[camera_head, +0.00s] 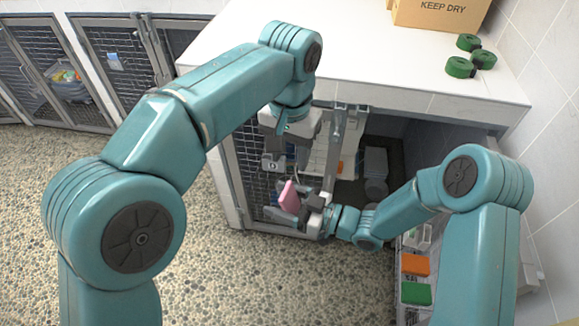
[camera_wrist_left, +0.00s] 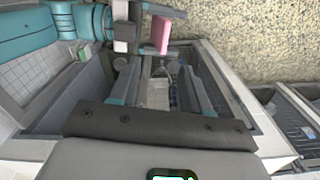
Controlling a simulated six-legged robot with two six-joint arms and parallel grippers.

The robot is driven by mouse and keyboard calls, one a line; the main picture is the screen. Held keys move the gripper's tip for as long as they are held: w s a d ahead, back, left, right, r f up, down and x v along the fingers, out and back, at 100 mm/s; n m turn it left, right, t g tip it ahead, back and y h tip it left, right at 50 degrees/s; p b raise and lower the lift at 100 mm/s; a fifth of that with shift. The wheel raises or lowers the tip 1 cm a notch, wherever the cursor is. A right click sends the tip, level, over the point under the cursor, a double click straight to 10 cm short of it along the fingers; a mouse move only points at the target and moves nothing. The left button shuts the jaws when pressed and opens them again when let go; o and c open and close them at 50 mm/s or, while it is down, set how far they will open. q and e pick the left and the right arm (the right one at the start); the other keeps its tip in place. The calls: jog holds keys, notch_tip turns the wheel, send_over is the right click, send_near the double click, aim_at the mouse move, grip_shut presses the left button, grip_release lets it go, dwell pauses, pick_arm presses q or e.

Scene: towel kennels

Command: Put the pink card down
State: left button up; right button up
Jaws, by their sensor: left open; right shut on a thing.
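The pink card (camera_head: 289,197) stands upright in front of the open kennel, and it also shows at the top of the left wrist view (camera_wrist_left: 161,35). My right gripper (camera_head: 301,207) is shut on the pink card and comes in from the right. My left gripper (camera_head: 284,166) is open just above and behind the card. In the left wrist view the two fingers of my left gripper (camera_wrist_left: 162,72) are apart, with nothing clearly held between them.
A white counter (camera_head: 400,60) holds a cardboard box (camera_head: 440,14) and green rolls (camera_head: 459,67). Orange (camera_head: 415,264) and green (camera_head: 416,293) cards lie in a rack at the right. Kennels with mesh doors (camera_head: 118,62) line the left. The pebbled floor (camera_head: 215,275) is clear.

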aim_at(290, 192)
pick_arm(q)
notch_tip(290, 192, down, 11)
jog(key=shift+r, duration=0.2)
grip_shut()
pick_arm(e)
jog(key=o, duration=1.1)
